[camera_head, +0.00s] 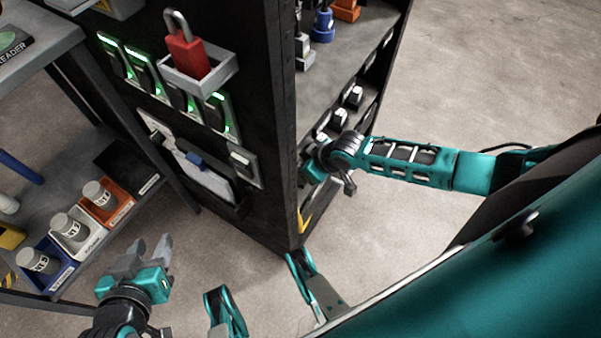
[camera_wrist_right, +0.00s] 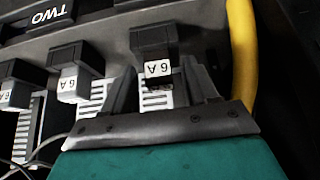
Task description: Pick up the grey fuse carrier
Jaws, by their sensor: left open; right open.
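A dark grey fuse carrier (camera_wrist_right: 152,42) with a white "6 A" label shows in the right wrist view. My right gripper (camera_wrist_right: 160,85) is open, with one finger on each side of this carrier's lower part. Whether the fingers touch it I cannot tell. Similar 6 A carriers (camera_wrist_right: 76,70) sit in a row to its left. In the head view my right gripper (camera_head: 316,172) reaches the cabinet's open side, its fingertips mostly hidden. Small carriers (camera_head: 354,96) sit in a row there. My left gripper (camera_head: 150,262) is open and empty, low at the left.
A yellow cable (camera_wrist_right: 241,55) runs close right of the carrier. The dark cabinet (camera_head: 278,130) holds a red padlock (camera_head: 185,52) in a tray and lit green switches. A grey shelf unit (camera_head: 75,165) with labelled cylinders in coloured holders stands left. Floor right is clear.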

